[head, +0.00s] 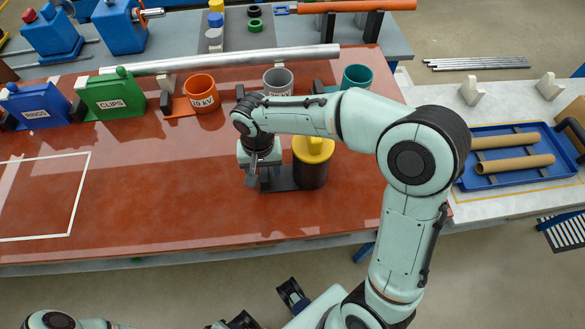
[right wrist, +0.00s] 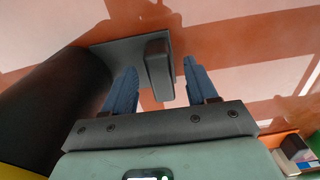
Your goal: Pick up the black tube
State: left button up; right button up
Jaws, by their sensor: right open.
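A black tube (head: 311,174) with a yellow top stands on the red-brown table. A flat dark plate (head: 279,184) with an upright grey tab (right wrist: 158,70) juts out at its left side. My right gripper (head: 254,178) is low over this plate, left of the tube. In the right wrist view its blue fingers (right wrist: 156,88) are open, one on each side of the tab, with gaps showing. The black tube (right wrist: 48,108) fills the left of that view. In the head view, my left arm shows only at the bottom edge; its jaws cannot be made out clearly.
An orange pot (head: 201,93), a grey pot (head: 278,82) and a teal pot (head: 357,77) stand behind. A long silver tube (head: 225,59) lies farther back. Green and blue bins are at the left. A blue tray (head: 515,180) with tan tubes is at the right. The table's front is clear.

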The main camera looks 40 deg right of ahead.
jog(key=shift+f, duration=0.65)
grip_shut()
